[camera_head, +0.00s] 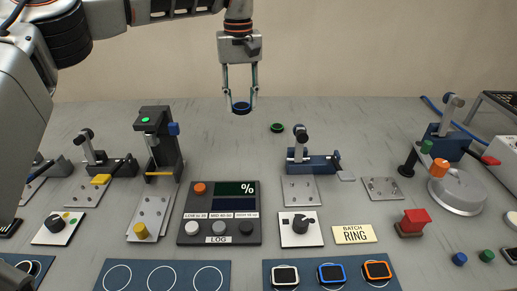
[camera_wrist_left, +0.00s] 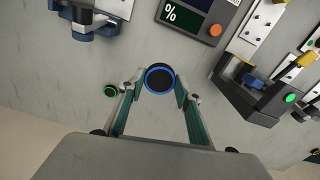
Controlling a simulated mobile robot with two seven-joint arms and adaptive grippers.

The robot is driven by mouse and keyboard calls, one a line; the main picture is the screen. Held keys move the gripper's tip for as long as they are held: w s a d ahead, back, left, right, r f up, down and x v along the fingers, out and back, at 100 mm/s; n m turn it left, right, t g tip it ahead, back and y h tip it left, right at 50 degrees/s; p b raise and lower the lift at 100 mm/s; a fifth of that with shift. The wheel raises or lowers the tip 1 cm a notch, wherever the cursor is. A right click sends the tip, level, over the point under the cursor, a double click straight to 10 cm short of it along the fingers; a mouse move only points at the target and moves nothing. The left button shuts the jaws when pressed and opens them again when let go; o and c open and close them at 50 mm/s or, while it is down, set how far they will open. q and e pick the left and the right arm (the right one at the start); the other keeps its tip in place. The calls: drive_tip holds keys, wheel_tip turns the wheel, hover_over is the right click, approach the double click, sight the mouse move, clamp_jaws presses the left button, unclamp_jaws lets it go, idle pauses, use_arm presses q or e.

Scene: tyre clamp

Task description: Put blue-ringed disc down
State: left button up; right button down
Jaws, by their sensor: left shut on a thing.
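My left gripper (camera_head: 240,104) hangs in the upper middle of the head view, above the back part of the bench. It is shut on the blue-ringed disc (camera_head: 241,108), a small black disc with a blue ring. In the left wrist view the disc (camera_wrist_left: 160,79) sits between the two fingertips (camera_wrist_left: 159,82), seen face on with its blue rim. The disc appears to be held above the bench; the exact height cannot be told. My right gripper is not in view.
A green-ringed black disc (camera_head: 277,127) lies on the bench just right of the gripper. A console (camera_head: 219,213) with a % display stands in front. Clamp fixtures stand at left (camera_head: 158,150) and right (camera_head: 312,161). Blue mats (camera_head: 140,284) line the front. Bench around the green-ringed disc is clear.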

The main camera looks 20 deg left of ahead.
sight(245, 166)
use_arm(q)
drive_tip(key=shift+w+f, duration=0.15)
drive_tip(key=shift+f, duration=0.15)
wheel_tip(245, 166, down, 19)
drive_tip(key=shift+f+b, duration=0.1)
drive_tip(key=shift+b, duration=0.5)
drive_tip(key=shift+f, duration=0.2)
drive_tip(key=o, duration=1)
drive_tip(key=shift+o, duration=0.2)
drive_tip(key=shift+r, duration=0.1)
